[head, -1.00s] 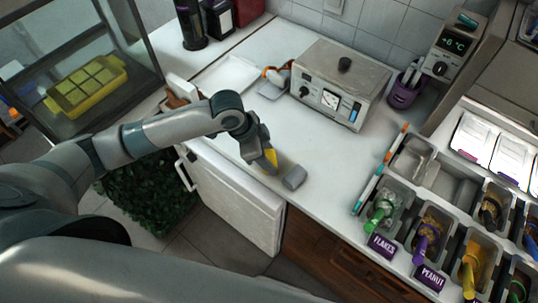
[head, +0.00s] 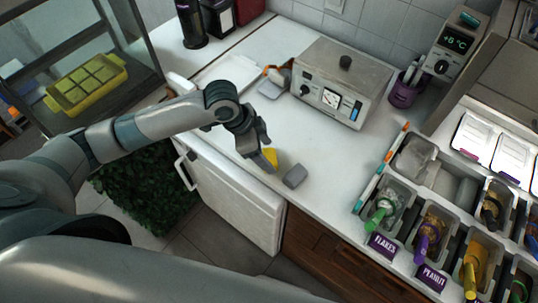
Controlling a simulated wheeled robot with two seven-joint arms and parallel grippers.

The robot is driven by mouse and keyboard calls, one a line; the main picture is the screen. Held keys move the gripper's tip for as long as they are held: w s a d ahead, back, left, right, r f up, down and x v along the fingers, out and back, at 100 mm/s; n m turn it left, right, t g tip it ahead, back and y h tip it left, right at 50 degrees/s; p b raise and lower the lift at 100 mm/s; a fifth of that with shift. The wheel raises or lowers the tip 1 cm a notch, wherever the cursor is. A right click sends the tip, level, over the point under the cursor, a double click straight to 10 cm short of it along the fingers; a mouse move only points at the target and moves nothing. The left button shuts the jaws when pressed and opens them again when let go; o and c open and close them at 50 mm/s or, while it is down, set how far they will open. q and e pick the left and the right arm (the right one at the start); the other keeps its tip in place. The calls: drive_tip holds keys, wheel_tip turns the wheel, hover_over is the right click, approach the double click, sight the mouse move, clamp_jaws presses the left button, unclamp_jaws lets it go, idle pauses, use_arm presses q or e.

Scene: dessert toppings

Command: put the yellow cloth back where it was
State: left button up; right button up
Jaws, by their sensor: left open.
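The yellow cloth (head: 271,155) is a small yellow patch near the front edge of the white counter (head: 310,150). My left gripper (head: 266,151) is right at the cloth, with its fingers spread and open. The near finger hides part of the cloth, so I cannot tell if it touches the cloth. My right gripper is not in view.
A metal appliance (head: 340,85) with a dial stands at the back of the counter. A topping rack (head: 437,187) with labelled tubs is on the right. A white tray (head: 210,72) lies at the back left. The counter between the grey block and the rack is clear.

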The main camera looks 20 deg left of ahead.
use_arm(q)
drive_tip(key=b+v, duration=0.1)
drive_tip(key=v, duration=0.8)
drive_tip(key=shift+r, duration=0.25)
idle(0.8)
